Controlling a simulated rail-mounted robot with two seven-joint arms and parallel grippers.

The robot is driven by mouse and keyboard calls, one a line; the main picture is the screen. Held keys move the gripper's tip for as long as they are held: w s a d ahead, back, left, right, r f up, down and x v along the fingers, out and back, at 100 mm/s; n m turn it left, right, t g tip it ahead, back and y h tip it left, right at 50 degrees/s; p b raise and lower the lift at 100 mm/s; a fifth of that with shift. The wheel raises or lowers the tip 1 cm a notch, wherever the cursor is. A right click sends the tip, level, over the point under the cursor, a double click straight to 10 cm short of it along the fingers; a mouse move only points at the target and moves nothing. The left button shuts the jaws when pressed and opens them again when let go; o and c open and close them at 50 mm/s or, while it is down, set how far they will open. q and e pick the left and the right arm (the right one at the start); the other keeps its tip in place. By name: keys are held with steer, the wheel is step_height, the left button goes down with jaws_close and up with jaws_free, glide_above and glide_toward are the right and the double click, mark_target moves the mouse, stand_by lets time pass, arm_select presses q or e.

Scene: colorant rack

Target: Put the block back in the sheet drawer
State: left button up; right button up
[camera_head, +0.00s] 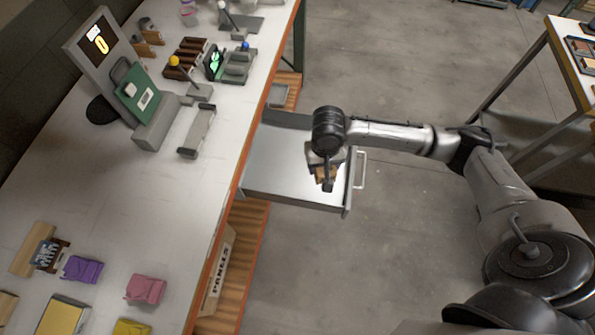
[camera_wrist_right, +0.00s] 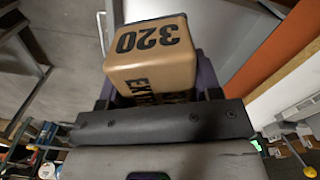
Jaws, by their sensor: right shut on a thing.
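The block (camera_wrist_right: 150,55) is tan with the dark print "320" and "EXT…", and it fills the middle of the right wrist view. My right gripper (camera_head: 324,160) is shut on it. In the head view the block (camera_head: 325,174) shows as a small tan patch under the gripper, partly covered by my wrist. The sheet drawer (camera_head: 280,178) is a grey metal tray pulled out from the table's right side. The block appears over the drawer's outer part, near its handle (camera_head: 360,168). I cannot tell whether it touches the drawer floor. My left gripper is out of view.
The white table (camera_head: 120,205) has an orange edge. A second table (camera_head: 560,50) stands at right. Open floor lies between.

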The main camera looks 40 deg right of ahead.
steer(key=w+d+f+m+b, duration=0.2)
steer(key=d+f+b, duration=0.2)
steer(key=f+b, duration=0.45)
steer(key=w+d+f+m+b, duration=0.1)
steer(key=d+f+m+b, duration=0.1)
steer(key=d+f+b, duration=0.5)
steer(key=b, duration=0.6)
glide_above(304, 169)
steer(key=f, duration=0.9)
steer(key=shift+s+f, duration=0.15)
steer(key=shift+s, duration=0.2)
steer(key=shift+w+a+f, duration=0.15)
steer(key=shift+w+a, duration=0.05)
steer(key=shift+w, duration=0.2)
steer(key=shift+f+b, duration=1.45)
steer(key=shift+f, duration=0.65)
steer(key=shift+r, duration=0.1)
steer(key=o, duration=0.8)
steer(key=shift+o, duration=0.2)
